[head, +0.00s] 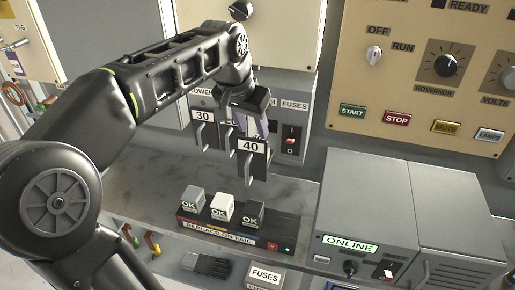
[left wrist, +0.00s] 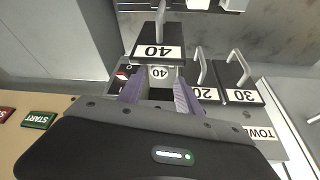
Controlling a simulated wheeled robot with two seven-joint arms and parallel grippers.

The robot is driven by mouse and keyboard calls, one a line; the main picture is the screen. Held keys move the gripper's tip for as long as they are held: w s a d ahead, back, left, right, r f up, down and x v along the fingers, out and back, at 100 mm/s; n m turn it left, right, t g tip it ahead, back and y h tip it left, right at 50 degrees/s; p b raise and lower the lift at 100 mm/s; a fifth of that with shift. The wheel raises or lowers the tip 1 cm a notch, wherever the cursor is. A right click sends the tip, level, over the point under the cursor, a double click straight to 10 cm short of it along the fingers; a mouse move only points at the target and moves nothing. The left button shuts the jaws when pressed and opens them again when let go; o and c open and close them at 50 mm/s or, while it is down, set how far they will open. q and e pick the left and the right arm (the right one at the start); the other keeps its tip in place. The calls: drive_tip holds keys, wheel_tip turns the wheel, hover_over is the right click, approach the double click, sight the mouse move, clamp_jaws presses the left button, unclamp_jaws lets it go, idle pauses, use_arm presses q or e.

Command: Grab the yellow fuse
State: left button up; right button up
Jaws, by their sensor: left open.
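No yellow fuse can be made out in either view. My left gripper (head: 242,122) is at the fuse panel (head: 308,92), partly hiding it. In the left wrist view its two purple fingers (left wrist: 160,96) are open and apart, in front of a dark slot marked 40. A black fuse holder labelled 40 (head: 251,148) stands out from the panel close to the fingers; it also shows in the left wrist view (left wrist: 158,50). I cannot tell whether they touch. Holders labelled 30 (head: 202,116) and 20 (left wrist: 203,94) are beside it. My right gripper is not in view.
Below the panel, a tester (head: 240,240) carries a grey, a white and a black block, each marked OK. A grey cabinet marked ONLINE (head: 372,190) stands to the right. A label reading FUSES (head: 265,275) is on the lower level. The grey shelf (head: 145,165) has bare room.

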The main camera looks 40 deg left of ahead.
use_arm(q)
drive_tip(key=shift+w+f, duration=0.15)
drive_tip(key=shift+f, duration=0.3)
drive_tip(key=shift+p+x, duration=0.65)
drive_tip(key=shift+x, duration=2)
clamp_jaws()
